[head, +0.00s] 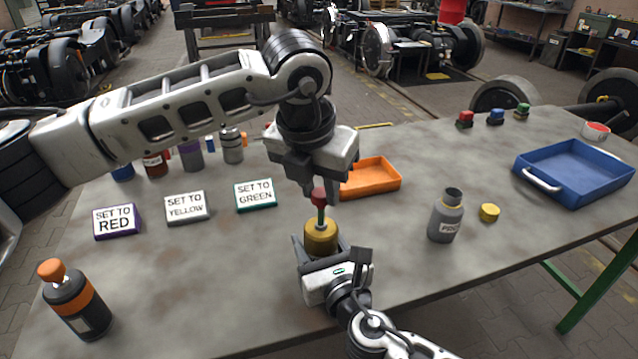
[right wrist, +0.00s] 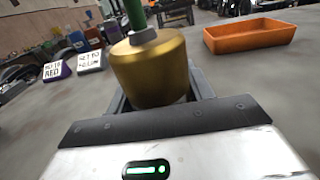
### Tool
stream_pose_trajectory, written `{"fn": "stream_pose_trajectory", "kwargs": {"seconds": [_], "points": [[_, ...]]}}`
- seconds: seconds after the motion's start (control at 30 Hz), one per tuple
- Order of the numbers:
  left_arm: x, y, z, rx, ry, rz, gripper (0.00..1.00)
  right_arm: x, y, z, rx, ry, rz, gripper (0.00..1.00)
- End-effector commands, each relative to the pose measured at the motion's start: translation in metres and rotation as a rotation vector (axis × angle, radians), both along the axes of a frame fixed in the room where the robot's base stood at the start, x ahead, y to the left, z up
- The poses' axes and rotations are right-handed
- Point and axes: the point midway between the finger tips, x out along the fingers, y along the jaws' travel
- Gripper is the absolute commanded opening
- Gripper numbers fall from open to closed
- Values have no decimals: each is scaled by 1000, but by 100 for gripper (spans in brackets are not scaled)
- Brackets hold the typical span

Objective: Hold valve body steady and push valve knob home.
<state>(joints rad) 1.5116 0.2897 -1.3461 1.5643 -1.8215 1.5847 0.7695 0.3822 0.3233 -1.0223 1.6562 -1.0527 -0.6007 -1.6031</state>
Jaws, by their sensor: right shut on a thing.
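The brass valve body (head: 321,238) stands upright near the table's front middle; it also fills the middle of the right wrist view (right wrist: 150,72). My right gripper (head: 322,246) comes from the front and is shut on the valve body, a finger on each side. My left gripper (head: 322,188) points down right at the knob, its fingertips overlapping the knob in the picture. I cannot tell whether its fingers are parted or touching the knob.
An orange tray (head: 370,179) lies behind the valve. A grey bottle (head: 446,216) and a yellow cap (head: 489,212) stand to the right, with a blue tray (head: 575,172) beyond. Sign blocks (head: 186,208) stand left. An orange-capped bottle (head: 75,300) stands front left.

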Motion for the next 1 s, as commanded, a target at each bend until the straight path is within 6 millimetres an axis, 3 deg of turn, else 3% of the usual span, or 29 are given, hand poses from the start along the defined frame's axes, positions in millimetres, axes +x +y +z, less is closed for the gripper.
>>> {"fn": "stream_pose_trajectory", "kwargs": {"seconds": [1.0], "points": [[0, 0, -22, 2, 1, 0, 5, 0, 0, -1, -1, 2, 0, 26]]}}
